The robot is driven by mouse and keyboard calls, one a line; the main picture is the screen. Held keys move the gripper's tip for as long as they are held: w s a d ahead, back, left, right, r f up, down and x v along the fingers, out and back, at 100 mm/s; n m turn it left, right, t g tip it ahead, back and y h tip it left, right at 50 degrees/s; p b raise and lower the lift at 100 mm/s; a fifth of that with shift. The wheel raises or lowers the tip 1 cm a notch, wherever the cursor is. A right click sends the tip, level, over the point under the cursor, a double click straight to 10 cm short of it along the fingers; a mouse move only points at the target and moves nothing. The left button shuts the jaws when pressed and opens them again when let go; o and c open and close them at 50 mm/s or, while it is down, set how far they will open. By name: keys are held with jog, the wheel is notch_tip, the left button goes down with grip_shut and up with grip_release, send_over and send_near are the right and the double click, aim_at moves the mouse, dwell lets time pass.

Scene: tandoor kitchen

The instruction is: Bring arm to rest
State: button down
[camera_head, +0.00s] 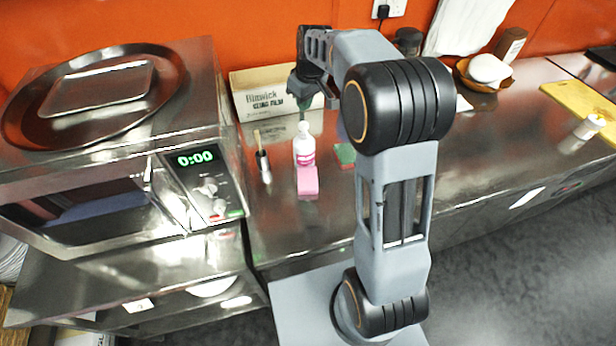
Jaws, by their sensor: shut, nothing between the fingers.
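My arm rises from my base and bends over the steel counter (480,160). My gripper (304,100) hangs at the far end of the arm, pointing down in front of the cling film box (258,92). It is shut, with nothing held. It is above and behind a white bottle with a pink label (304,150). Its fingertips are small and dark in this view, and I cannot tell the exact gap to the box.
A pink sponge (308,180), a green pad (345,153) and a small brush holder (263,165) stand near the bottle. A microwave (205,185) with a round tray (30,115) on top is left. A yellow board (580,105) lies right.

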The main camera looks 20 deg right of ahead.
notch_tip(320, 180, up, 2)
jog(key=shift+r+p, duration=0.2)
jog(key=shift+p, duration=0.4)
jog(key=s+r+m+t+h+b, duration=0.1)
jog(key=s+m, duration=0.5)
jog(key=s, duration=1.9)
jog(key=shift+s+t, duration=0.4)
jog(key=shift+t, duration=0.5)
